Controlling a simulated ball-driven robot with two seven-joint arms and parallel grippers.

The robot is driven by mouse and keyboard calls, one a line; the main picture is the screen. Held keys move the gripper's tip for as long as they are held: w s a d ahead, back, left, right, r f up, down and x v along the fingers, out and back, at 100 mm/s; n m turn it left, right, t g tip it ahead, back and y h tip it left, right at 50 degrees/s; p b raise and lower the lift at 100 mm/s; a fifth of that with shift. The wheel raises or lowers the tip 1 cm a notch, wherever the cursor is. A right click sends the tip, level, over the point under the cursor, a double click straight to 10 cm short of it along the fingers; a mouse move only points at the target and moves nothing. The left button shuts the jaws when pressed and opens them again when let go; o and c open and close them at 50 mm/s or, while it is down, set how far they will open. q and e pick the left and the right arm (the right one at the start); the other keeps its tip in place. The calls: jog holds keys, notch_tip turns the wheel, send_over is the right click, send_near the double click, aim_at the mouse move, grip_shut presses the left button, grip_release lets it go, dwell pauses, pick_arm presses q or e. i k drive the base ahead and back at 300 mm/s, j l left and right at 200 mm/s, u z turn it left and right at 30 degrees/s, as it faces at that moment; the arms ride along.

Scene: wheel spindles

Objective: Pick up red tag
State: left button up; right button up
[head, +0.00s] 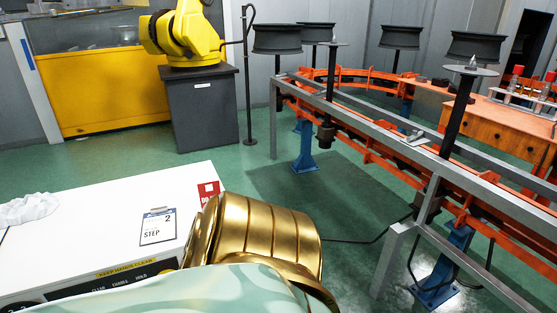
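A red tag (208,190) with white lettering lies on the white top of a cabinet (100,215), close to its right edge. Its lower part is hidden behind a gold ribbed shape in the foreground, so the lettering is only partly seen. I cannot see any gripper in the head view, so nothing shows of their distance to the tag or their opening.
A clipboard (158,226) reading "STEP 2" and a crumpled white cloth (28,208) lie on the cabinet. A grey-and-orange conveyor frame (345,125) with wheel spindles runs along the right. A yellow robot arm (185,35) stands on a dark pedestal (203,110) behind. Green floor lies between.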

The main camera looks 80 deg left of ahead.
aim_at(204, 196)
jog(key=i+j+u, duration=0.2)
jog(key=i+u, duration=0.5)
jog(key=u, duration=0.2)
jog(key=i+u, duration=0.45)
jog(key=i+l+u, duration=0.25)
jog(key=u, duration=0.2)
jog(key=i+j+u, duration=0.15)
jog(key=i+u, duration=0.3)
jog(key=i+l+u, duration=0.1)
jog(key=i+u, duration=0.3)
jog(key=i, duration=0.25)
jog(key=i+u, duration=0.2)
jog(key=u, duration=0.2)
jog(key=i+u, duration=0.15)
jog(key=u, duration=0.3)
jog(key=i+l+u, duration=0.15)
jog(key=u, duration=0.25)
jog(key=i+l+u, duration=0.15)
jog(key=u, duration=0.3)
